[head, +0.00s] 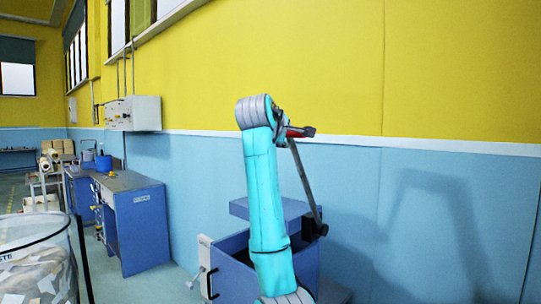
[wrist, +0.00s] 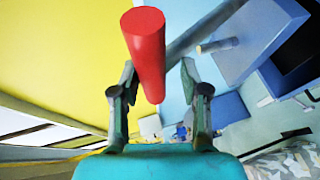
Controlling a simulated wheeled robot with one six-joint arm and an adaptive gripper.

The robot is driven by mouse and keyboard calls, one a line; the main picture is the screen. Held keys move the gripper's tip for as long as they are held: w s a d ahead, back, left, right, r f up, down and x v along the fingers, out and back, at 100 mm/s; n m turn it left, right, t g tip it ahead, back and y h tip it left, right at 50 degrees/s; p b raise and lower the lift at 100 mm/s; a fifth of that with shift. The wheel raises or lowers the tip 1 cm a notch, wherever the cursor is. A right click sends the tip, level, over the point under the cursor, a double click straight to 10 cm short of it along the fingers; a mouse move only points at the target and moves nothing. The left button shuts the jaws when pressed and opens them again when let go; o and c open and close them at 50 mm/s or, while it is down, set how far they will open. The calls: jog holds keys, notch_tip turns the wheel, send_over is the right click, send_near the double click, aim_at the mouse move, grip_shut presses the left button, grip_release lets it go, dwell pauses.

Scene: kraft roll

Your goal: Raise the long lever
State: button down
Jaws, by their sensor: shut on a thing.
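The long lever is a grey rod (head: 306,185) with a red grip (head: 297,132) at its upper end. It rises from a dark pivot at the right side of a blue machine (head: 231,268) and leans up to the left. My gripper (wrist: 158,78) is shut on the red grip, which shows between its two fingers in the wrist view (wrist: 147,48). Part of the grey rod also shows behind the grip there (wrist: 205,32). In the head view my arm hides part of the machine, and the fingers are hard to make out.
A yellow and blue wall (head: 350,190) stands close behind the machine. A blue workbench (head: 140,226) stands to the left, with a grey wall box (head: 133,113) above it. A clear waste bin (head: 38,262) is at the near left. The space right of the lever looks free.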

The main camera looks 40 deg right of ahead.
jog(key=d+r+m+y, duration=0.1)
jog(key=d+r+y, duration=0.2)
jog(key=d, duration=0.8)
jog(key=shift+r+g, duration=0.3)
jog(key=shift+r, duration=0.35)
jog(key=shift+w+d, duration=0.1)
jog(key=shift+d, duration=0.15)
jog(key=c, duration=0.9)
grip_release()
jog(key=shift+d+f, duration=0.2)
jog(key=shift+o, duration=0.6)
jog(key=shift+w+d, duration=0.1)
jog(key=shift+d, duration=0.1)
jog(key=shift+r, duration=0.1)
jog(key=shift+a+r, duration=0.15)
jog(key=shift+a, duration=0.05)
jog(key=shift+c, duration=0.5)
jog(key=shift+a, duration=0.1)
jog(key=v, duration=1.2)
jog(key=shift+w+a+r, duration=0.1)
